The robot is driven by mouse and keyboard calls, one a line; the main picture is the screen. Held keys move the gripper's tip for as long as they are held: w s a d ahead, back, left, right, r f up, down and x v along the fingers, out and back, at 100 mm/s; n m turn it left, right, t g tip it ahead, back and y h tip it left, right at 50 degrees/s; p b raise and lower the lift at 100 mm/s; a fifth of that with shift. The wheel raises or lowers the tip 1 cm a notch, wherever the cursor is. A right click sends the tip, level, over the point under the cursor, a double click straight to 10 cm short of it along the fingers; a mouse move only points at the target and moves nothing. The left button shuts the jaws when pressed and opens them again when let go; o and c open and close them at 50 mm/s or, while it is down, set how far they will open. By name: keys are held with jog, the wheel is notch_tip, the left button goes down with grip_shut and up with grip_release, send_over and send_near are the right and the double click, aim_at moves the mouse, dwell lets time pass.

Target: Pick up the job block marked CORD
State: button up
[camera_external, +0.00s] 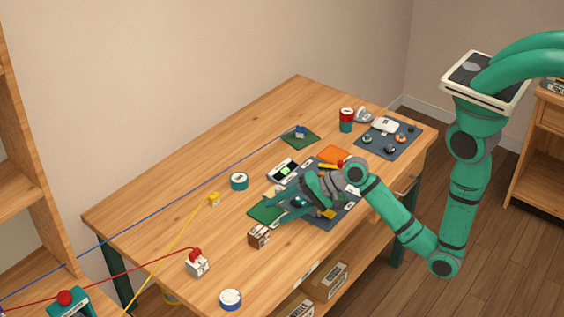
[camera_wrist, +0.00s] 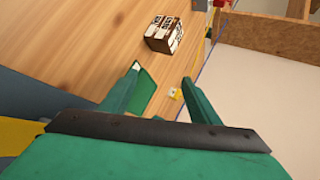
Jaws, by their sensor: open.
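A brown block with white lettered faces (camera_external: 258,237) stands on the table just left of and in front of my gripper. It also shows near the top of the wrist view (camera_wrist: 163,35), beyond the fingertips. Its lettering is too small to read, so I cannot tell if it says CORD. My gripper (camera_external: 282,210) is low over the table by a green mat (camera_external: 264,212), apart from the block. In the wrist view its two fingers (camera_wrist: 161,73) are spread with nothing held between them.
Red, yellow and blue cords run left from a white block with a red top (camera_external: 197,265), a yellow piece (camera_external: 214,199) and a blue piece (camera_external: 300,131). Tape rolls (camera_external: 239,181) and a phone (camera_external: 284,171) lie nearby. The table's left part is mostly bare.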

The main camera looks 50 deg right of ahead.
aim_at(260, 229)
jog(key=shift+w+a+r+m+g+y, duration=0.2)
jog(key=shift+w+r+m+g+y, duration=0.1)
jog(key=shift+w+m+g+y, duration=0.15)
jog(key=m+g+y, duration=0.1)
jog(key=m+g, duration=0.1)
jog(key=m+g+y, duration=0.2)
jog(key=g, duration=0.1)
jog(key=w+r+m+g+y, duration=0.1)
jog(key=m+g, duration=0.1)
jog(key=m, duration=0.1)
jog(key=shift+d+g+y, duration=0.35)
jog(key=shift+f, duration=0.35)
jog(key=x, duration=0.5)
jog(key=shift+s+a+f, duration=0.1)
jog(key=shift+a+f, duration=0.05)
jog(key=shift+a, duration=0.15)
jog(key=shift+r+x, duration=0.2)
jog(key=shift+x, duration=2.4)
jog(key=shift+s, duration=0.15)
jog(key=c, duration=1.2)
